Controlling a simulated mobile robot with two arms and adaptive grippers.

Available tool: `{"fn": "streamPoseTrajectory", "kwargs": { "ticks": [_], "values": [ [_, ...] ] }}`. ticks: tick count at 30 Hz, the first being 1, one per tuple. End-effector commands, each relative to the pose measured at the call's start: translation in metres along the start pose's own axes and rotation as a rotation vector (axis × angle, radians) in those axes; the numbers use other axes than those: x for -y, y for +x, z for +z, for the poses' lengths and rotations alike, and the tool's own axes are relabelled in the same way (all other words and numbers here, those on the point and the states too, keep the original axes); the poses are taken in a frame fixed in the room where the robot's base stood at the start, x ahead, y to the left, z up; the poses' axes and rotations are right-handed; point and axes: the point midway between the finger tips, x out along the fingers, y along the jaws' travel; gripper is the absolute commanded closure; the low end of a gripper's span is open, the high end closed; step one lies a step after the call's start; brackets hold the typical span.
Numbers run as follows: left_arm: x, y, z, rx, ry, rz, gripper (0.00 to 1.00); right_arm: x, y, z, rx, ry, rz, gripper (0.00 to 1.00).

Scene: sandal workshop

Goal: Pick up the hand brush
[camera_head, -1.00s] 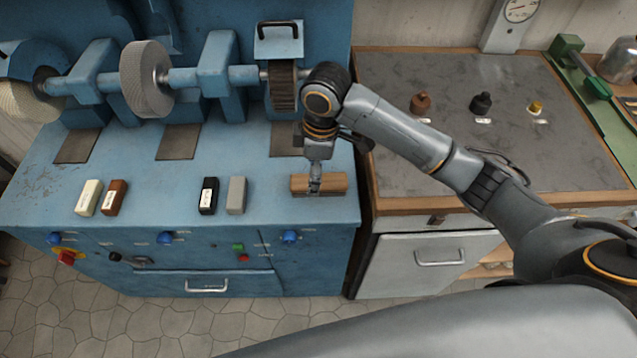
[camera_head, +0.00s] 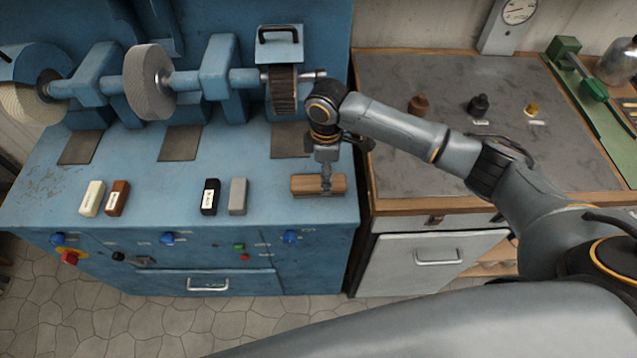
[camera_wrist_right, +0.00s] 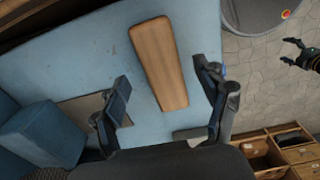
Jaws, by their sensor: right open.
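The hand brush (camera_head: 303,185) has a plain wooden body and lies on the front right of the blue machine's top. In the right wrist view its long wooden back (camera_wrist_right: 158,55) shows between my fingers. My right gripper (camera_head: 326,187) points down over the brush, right of its middle. In the right wrist view my right gripper (camera_wrist_right: 162,82) is open, one finger on each side of the brush, with gaps visible. The bristles are hidden. My left gripper (camera_wrist_right: 293,53) shows small at the right edge of the right wrist view, its fingers apart and empty.
Pale (camera_head: 92,198), brown (camera_head: 117,198), black (camera_head: 210,197) and grey (camera_head: 238,196) bars lie left of the brush. Grinding wheels (camera_head: 149,82) stand behind. A grey-topped bench (camera_head: 420,165) with small bottles is at right. The blue top's front edge is close to the brush.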

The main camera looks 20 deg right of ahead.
Motion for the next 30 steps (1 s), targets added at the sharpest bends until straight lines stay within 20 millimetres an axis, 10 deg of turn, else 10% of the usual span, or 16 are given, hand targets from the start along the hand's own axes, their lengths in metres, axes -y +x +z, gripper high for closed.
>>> {"fn": "streamPoseTrajectory", "kwargs": {
  "ticks": [16, 25, 30],
  "values": [
    [0.0, -0.014, -0.001, 0.001, -0.001, 0.0, 0.21, 0.002, 0.042, 0.0, 0.0, 0.0, 0.0, 0.26],
    [0.0, -0.014, -0.001, 0.001, -0.002, 0.0, 0.21, 0.001, 0.042, 0.0, 0.0, 0.0, 0.0, 0.85],
    [0.0, -0.014, 0.0, 0.001, -0.002, 0.0, 0.21, 0.001, 0.042, 0.0, -0.001, 0.0, 0.0, 0.94]
  ]
}}
